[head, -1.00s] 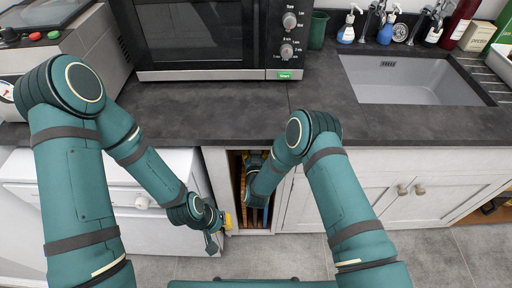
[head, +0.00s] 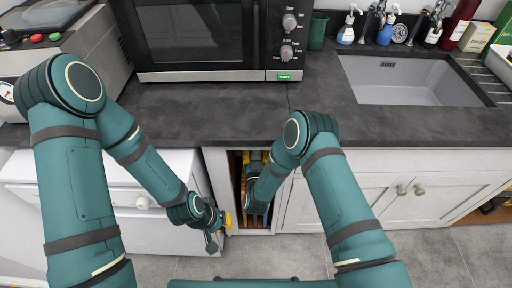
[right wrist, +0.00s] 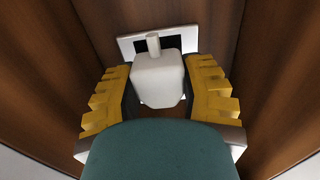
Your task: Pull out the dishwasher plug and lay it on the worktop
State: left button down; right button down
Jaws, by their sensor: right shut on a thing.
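The white dishwasher plug (right wrist: 158,78) is in the right wrist view, in front of a white socket plate (right wrist: 126,46) with a dark face on the back wall of a narrow brown compartment. My right gripper (right wrist: 160,92) has its yellow ridged fingers on both sides of the plug and is shut on it. I cannot tell whether the pins are still in the socket. In the head view the right arm reaches into the compartment below the worktop (head: 225,112), and the plug is hidden. My left gripper (head: 222,220) hangs in front of the white dishwasher (head: 140,222); its finger opening is unclear.
A microwave (head: 200,40) stands at the back of the worktop, with a sink (head: 415,80) to the right. The worktop's front stretch is clear. The compartment's side walls (right wrist: 50,90) are close to the right gripper. White cupboard doors (head: 350,205) stand right of the opening.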

aim_at(256, 157)
pick_arm(q)
jog(key=shift+r+p, duration=0.4)
jog(key=shift+r, duration=0.05)
pick_arm(e)
jog(key=shift+s, duration=1.9)
pick_arm(q)
jog(key=shift+s, duration=0.1)
